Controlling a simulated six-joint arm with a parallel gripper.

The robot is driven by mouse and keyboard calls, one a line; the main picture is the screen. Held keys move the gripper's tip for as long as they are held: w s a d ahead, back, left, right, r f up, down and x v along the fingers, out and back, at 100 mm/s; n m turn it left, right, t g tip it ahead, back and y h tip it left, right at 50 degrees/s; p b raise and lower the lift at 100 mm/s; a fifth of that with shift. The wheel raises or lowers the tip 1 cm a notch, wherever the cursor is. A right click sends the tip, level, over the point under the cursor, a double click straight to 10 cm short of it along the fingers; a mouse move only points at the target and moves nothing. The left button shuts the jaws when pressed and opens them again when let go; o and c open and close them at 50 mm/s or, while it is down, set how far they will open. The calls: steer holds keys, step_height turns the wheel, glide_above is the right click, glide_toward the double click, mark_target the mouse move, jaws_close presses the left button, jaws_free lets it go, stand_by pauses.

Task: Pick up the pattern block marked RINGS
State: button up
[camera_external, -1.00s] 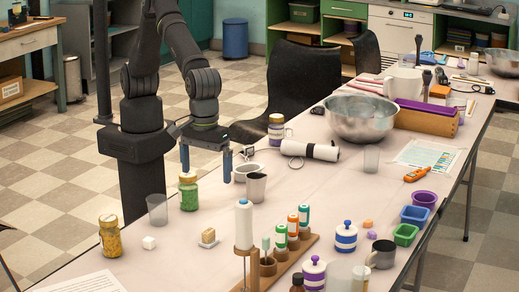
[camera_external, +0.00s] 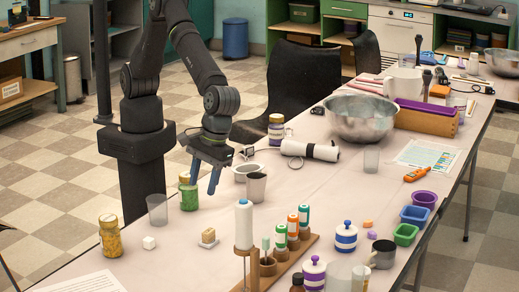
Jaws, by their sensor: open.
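No marking that reads RINGS is legible in this view, so I cannot tell which piece is the pattern block.
The green-filled jar (camera_external: 188,195) and a clear cup (camera_external: 157,209) stand left of my gripper. The grey cup (camera_external: 256,187) stands to its right. A wooden bottle rack (camera_external: 305,241) and a tall white bottle (camera_external: 243,224) stand right of the tan block.

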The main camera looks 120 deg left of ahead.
mark_target(212, 229)
steer(key=a+f+h, duration=0.3)
steer(key=h, duration=0.1)
steer(key=w+a+f+t+h, duration=0.1)
steer(key=a+f+h, duration=0.1)
steer(key=f+h, duration=0.1)
steer(key=a+f+n+t+h, duration=0.1)
steer(key=a+f+h, duration=0.2)
steer(key=f+h, duration=0.1)
steer(key=shift+w+a+h, duration=0.3)
steer(key=shift+w+h, duration=0.05)
steer(key=shift+h, duration=0.05)
steer(key=x, duration=1.1)
steer(key=shift+w+d+f, duration=0.15)
steer(key=shift+w+d, duration=0.05)
steer(key=shift+d, duration=0.2)
steer(key=c, duration=0.7)
steer(key=shift+c, duration=0.2)
